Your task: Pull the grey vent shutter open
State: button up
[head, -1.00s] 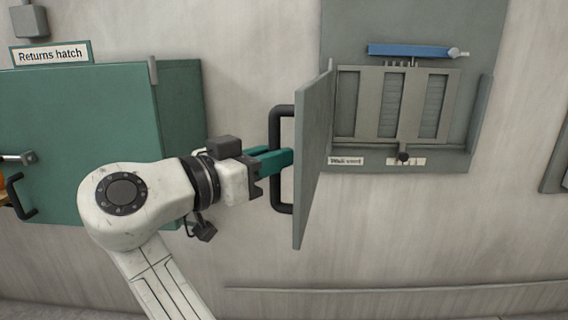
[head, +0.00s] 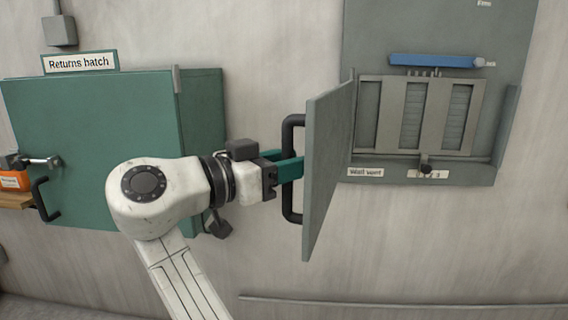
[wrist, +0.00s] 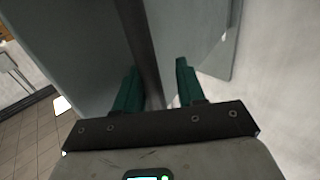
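The grey vent shutter (head: 328,165) is a hinged panel, standing out from the wall vent at a wide angle. Its black bar handle (head: 289,205) is on the panel's left face. My gripper (head: 290,168) has its teal fingers at the handle, with the tips near or against the panel; the exact contact is hidden. In the wrist view, the fingers of my gripper (wrist: 158,82) are apart, with the dark handle bar (wrist: 141,40) running between them. A gap shows beside the bar, so the fingers look open around it.
The exposed vent (head: 430,115) has slatted openings, a blue bar (head: 433,60) above and a dark knob (head: 426,169) below. A teal returns hatch (head: 90,145) is at left, near an orange object (head: 14,180) on a wooden ledge. Bare wall lies below the vent.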

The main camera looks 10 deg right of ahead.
jog(key=shift+s+a, duration=0.15)
jog(key=shift+a, duration=0.2)
jog(key=v, duration=1)
jog(key=shift+s+a, duration=0.15)
jog(key=shift+a, duration=0.15)
